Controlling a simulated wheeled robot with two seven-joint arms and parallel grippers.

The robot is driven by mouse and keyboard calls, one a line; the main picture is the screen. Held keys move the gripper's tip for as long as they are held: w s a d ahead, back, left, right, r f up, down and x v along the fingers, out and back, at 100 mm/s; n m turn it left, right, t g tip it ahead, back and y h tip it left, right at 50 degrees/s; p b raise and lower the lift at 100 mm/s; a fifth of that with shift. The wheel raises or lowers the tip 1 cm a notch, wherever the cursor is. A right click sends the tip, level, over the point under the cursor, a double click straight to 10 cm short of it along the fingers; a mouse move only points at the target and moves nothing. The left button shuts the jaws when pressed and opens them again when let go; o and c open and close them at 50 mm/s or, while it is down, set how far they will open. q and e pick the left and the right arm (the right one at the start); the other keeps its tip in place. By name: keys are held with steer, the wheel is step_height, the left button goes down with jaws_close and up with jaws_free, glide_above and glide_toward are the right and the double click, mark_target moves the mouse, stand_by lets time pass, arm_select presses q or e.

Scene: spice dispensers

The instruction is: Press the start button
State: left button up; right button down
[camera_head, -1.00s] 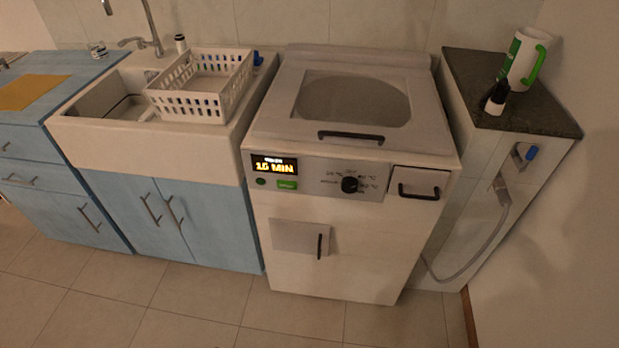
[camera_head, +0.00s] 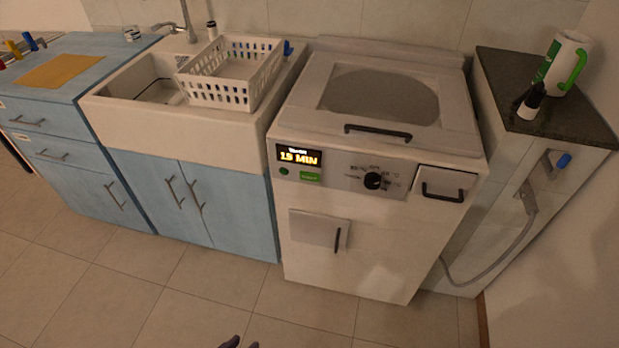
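The washing machine (camera_head: 355,235) is white and stands in the middle of the view, with its control panel facing me. A green rectangular button (camera_head: 310,177) with lettering too small to read sits under the lit display (camera_head: 299,156), which shows a number of minutes. A small round dark green button (camera_head: 284,171) is just left of it. The tips of my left gripper (camera_head: 241,343) just enter at the bottom edge, low and well apart from the machine. Most of this gripper is out of frame, so its opening is unclear. My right gripper is not in view.
A black dial (camera_head: 373,181) and a drawer with a dark handle (camera_head: 443,190) are right of the buttons. A sink with a white basket (camera_head: 232,72) is to the left. The floor in front is clear.

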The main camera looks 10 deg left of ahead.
arm_select(q)
jaws_close()
steer(key=shift+w, duration=0.1)
stand_by(1.2)
